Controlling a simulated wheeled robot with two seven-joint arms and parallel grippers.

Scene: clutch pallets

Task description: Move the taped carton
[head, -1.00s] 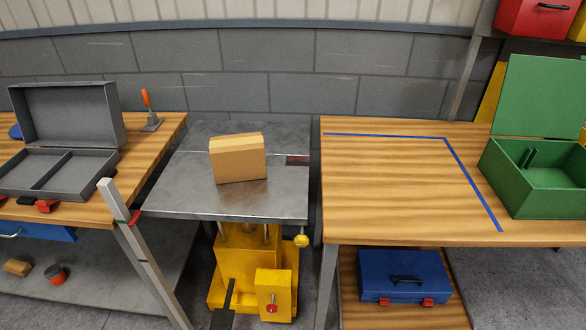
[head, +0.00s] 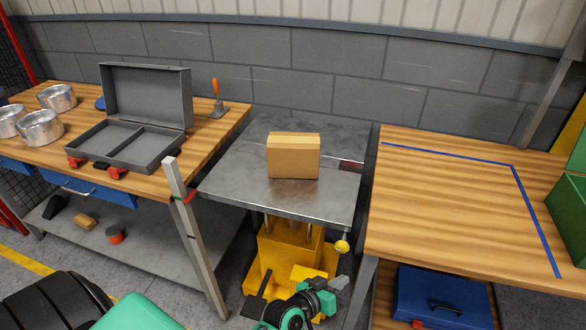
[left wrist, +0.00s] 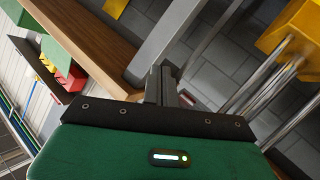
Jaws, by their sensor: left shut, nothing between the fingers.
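The taped carton (head: 293,157), a brown box with a lighter tape band, stands upright on the grey metal top of the yellow lift table (head: 240,185). My left gripper (head: 340,284) is in front of the lift's yellow base, below the tabletop and apart from the carton. It is shut and empty. Its dark fingers (left wrist: 168,85) also show in the left wrist view, where I do not make out the carton. My right gripper is not in view.
The right workbench (head: 440,205) has a clear top with a blue tape line (head: 450,154). The left bench holds an open grey case (head: 145,105), metal pots (head: 42,128) and an orange-handled tool (head: 217,98). A grey upright post (head: 195,235) stands left of the lift. A green box (head: 570,205) is far right.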

